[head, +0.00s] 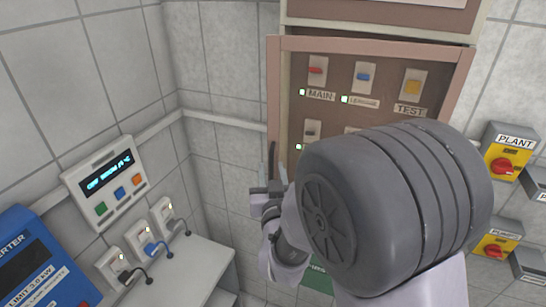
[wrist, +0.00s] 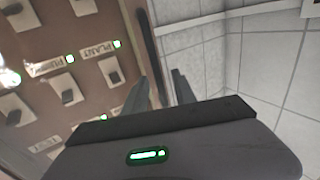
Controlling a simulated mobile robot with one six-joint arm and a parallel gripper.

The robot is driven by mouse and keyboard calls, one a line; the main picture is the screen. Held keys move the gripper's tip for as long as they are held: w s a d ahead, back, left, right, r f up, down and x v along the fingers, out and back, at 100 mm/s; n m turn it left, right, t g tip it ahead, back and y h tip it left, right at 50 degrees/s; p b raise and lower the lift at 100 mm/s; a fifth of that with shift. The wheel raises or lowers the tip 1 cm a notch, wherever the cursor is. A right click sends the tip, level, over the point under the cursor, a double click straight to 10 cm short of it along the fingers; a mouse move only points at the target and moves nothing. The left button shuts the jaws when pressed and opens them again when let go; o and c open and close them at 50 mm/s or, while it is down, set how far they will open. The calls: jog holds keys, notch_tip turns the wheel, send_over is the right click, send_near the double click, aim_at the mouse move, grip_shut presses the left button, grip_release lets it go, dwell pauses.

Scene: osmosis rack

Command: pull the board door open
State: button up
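The board (head: 340,125) has a brown-framed door (head: 355,47) over labelled switches and appears closed. A dark upright handle bar (head: 272,158) runs along the door's left edge. In the wrist view the handle (wrist: 149,45) reaches down toward the space between my two fingers. My gripper (head: 276,180) is at the handle's lower part, in front of the door's left edge. In the wrist view my gripper (wrist: 160,80) is open, with a clear gap between its fingers. I cannot tell whether either finger touches the handle. My arm hides the board's lower right.
Yellow boxes with red knobs, one labelled PLANT (head: 508,150), are on the right wall. A display panel (head: 106,182), a blue inverter (head: 38,262) and several small switch boxes (head: 140,240) stand left, by a pale ledge (head: 205,270).

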grip_shut()
jog(key=shift+r, duration=0.1)
dwell(1.4)
